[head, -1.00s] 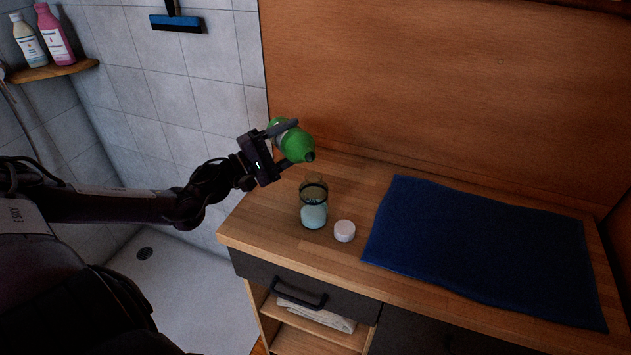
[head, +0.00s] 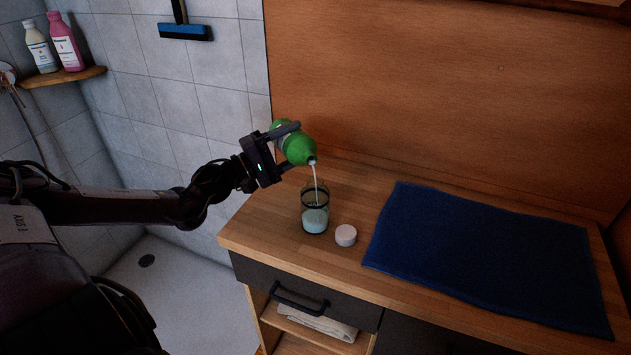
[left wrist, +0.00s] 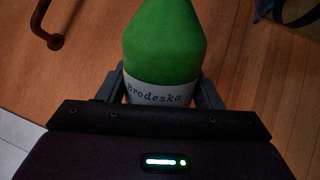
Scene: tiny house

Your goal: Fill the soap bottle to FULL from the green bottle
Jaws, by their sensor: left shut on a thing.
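My left gripper (head: 283,152) is shut on the green bottle (head: 298,148), which is tilted with its mouth down to the right. In the left wrist view the green bottle (left wrist: 165,40) sits between the fingers, its white label reading "Brodeska". A thin pale stream (head: 315,175) runs from its mouth down into the soap bottle. The soap bottle (head: 315,220) is clear, stands upright and open on the wooden counter, and holds pale blue-white liquid in its lower part. A dark ring runs around it. A white round cap (head: 345,235) lies to its right. My right gripper is not in view.
A blue towel (head: 480,260) lies flat on the right of the wooden counter (head: 260,228). A wooden panel (head: 420,90) rises behind. A drawer with a dark handle (head: 298,299) is below the counter. Two bottles stand on a corner shelf (head: 65,77) at the far left.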

